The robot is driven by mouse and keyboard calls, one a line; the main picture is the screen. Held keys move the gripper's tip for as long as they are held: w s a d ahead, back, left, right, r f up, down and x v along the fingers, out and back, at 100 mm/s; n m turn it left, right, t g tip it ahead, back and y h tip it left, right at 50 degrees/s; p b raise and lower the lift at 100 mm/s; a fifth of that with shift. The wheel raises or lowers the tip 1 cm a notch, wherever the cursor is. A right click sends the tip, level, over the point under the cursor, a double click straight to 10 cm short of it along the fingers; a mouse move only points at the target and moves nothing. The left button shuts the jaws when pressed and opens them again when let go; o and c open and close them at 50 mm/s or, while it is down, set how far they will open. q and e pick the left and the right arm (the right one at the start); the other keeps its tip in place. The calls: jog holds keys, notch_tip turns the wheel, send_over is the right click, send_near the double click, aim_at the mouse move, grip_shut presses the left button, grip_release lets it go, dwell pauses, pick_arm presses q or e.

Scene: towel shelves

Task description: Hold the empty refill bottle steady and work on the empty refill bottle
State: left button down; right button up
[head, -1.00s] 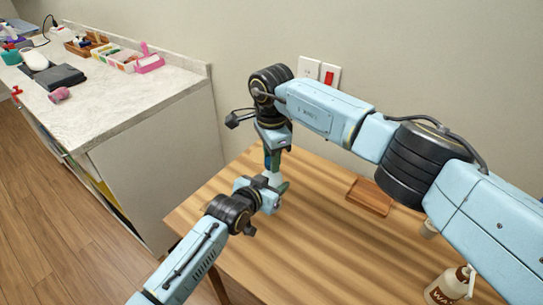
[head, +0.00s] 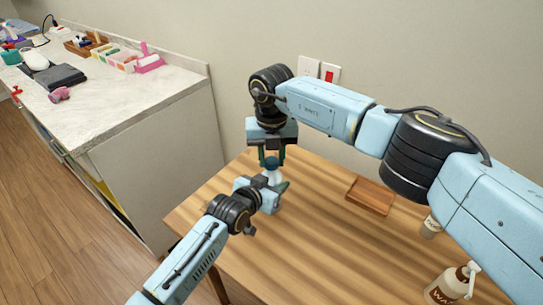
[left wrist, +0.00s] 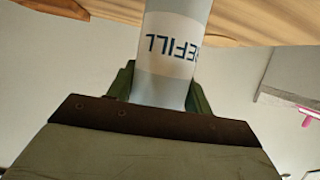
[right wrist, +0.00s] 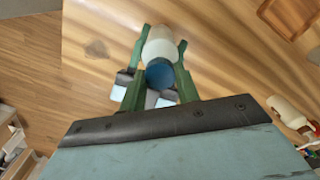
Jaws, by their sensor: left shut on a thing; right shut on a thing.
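The refill bottle (head: 272,176) stands over the wooden table, a pale bottle with a blue cap (head: 271,163). In the left wrist view its label (left wrist: 172,48) reads REFILL upside down. My left gripper (head: 273,189) is shut on the bottle's body from the side. My right gripper (head: 271,156) comes down from above and is shut on the bottle's capped top. In the right wrist view its green fingers (right wrist: 160,62) flank the blue cap (right wrist: 160,74) and white bottle. The exact finger contact is partly hidden.
A small wooden tray (head: 370,196) lies on the table to the right. A brown-labelled pump bottle (head: 449,287) and a small container (head: 431,227) stand near my right arm. A counter (head: 125,95) with stationery is at the left. The table's middle is clear.

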jog(key=m, duration=0.6)
jog(key=o, duration=1.1)
jog(key=shift+r, duration=2.25)
jog(key=shift+c, duration=0.2)
